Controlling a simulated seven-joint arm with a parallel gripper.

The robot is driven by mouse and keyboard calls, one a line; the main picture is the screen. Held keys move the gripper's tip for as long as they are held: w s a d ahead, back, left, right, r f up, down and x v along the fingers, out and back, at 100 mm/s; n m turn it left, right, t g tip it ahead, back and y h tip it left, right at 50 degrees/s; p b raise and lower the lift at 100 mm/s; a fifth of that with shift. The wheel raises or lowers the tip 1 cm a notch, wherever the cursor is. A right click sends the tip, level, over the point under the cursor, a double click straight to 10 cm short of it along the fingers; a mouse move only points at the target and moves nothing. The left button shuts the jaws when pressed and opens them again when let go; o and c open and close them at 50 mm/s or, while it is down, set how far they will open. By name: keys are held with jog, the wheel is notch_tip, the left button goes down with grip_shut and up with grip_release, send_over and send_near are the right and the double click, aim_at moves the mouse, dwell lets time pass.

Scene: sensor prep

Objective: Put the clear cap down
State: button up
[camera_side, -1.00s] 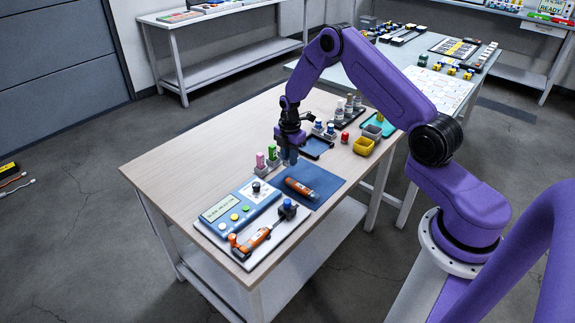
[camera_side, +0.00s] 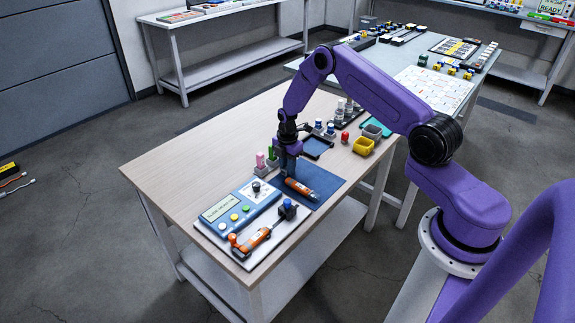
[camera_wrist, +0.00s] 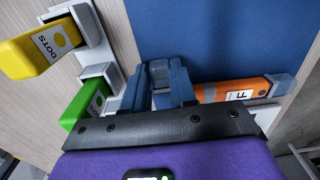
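My gripper (camera_side: 288,173) points down at the left part of the blue mat (camera_side: 325,179), just behind the orange sensor (camera_side: 301,189). In the wrist view my gripper (camera_wrist: 160,85) has its two blue-grey fingers a small gap apart. A small greyish, see-through piece, which looks like the clear cap (camera_wrist: 160,72), sits between them. In the side view the cap is too small to make out. The orange sensor (camera_wrist: 233,91), marked F, lies on the mat right of the fingers, with a grey end piece (camera_wrist: 283,85).
A yellow block marked DOTS (camera_wrist: 38,50) and a green block (camera_wrist: 88,102) stand in pale holders left of my gripper. The blue panel with buttons (camera_side: 236,212) and an orange tool on a white board (camera_side: 262,238) are nearer the front.

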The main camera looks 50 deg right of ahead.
jog(key=o, duration=0.3)
jog(key=shift+r, duration=0.1)
notch_tip(320, 180, up, 12)
dwell(0.5)
jog(key=s+a+r+m, duration=0.1)
jog(key=s+a+r, duration=0.65)
jog(key=a, duration=0.25)
jog(key=s+a+r+m, duration=0.2)
jog(key=s+a+r, duration=0.4)
jog(key=s+a, duration=0.3)
jog(key=s+r+m, duration=0.1)
jog(key=s+r, duration=0.1)
jog(key=s, duration=0.9)
jog(key=s+r+m, duration=0.1)
jog(key=s+r, duration=0.1)
jog(key=s, duration=0.9)
jog(key=shift+s, duration=0.35)
